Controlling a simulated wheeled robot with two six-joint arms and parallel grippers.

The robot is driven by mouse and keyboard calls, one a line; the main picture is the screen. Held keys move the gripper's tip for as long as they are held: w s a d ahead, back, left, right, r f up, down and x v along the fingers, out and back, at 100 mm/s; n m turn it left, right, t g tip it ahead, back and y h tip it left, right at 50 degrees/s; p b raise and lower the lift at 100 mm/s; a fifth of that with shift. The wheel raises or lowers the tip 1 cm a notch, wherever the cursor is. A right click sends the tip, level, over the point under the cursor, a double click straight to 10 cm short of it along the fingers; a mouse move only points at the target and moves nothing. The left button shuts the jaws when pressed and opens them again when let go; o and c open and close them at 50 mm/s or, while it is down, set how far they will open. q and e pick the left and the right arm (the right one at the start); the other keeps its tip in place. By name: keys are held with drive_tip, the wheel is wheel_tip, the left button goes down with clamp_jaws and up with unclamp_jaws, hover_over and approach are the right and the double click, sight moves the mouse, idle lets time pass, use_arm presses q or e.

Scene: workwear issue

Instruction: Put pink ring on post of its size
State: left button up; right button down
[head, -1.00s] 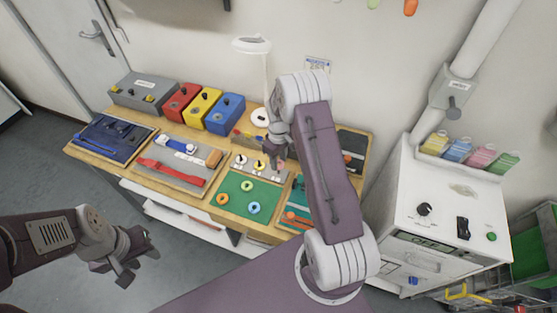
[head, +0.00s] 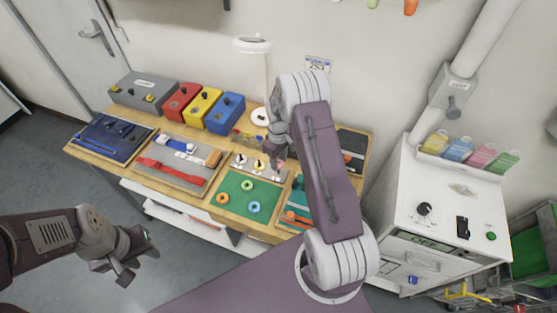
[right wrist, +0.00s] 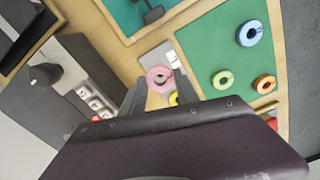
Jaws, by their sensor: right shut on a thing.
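The pink ring (right wrist: 159,77) is between the fingertips of my right gripper (right wrist: 160,92), which is shut on it. In the head view my right gripper (head: 274,160) is over the right end of the grey post board (head: 268,174), mostly hidden by my arm. The board carries short dark-topped posts with yellow at some of them. In the right wrist view a bit of yellow (right wrist: 174,99) shows just beside the pink ring. I cannot tell whether the pink ring is around a post. My left gripper (head: 140,265) is open and empty, in front of the bench.
A green mat (head: 238,205) in front of the board holds an orange ring (head: 222,198), a light green ring (head: 247,185) and a blue ring (head: 253,207). A grey tray (head: 150,175) with red and blue straps is to the left.

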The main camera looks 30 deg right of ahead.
drive_tip(key=shift+f+b, duration=0.45)
drive_tip(key=shift+f, duration=0.25)
idle(0.5)
drive_tip(key=shift+c, duration=2.2)
unclamp_jaws()
drive_tip(key=shift+r, duration=0.1)
drive_tip(key=shift+r+p, duration=2.8)
drive_tip(key=shift+r, duration=0.7)
drive_tip(key=shift+f, duration=0.1)
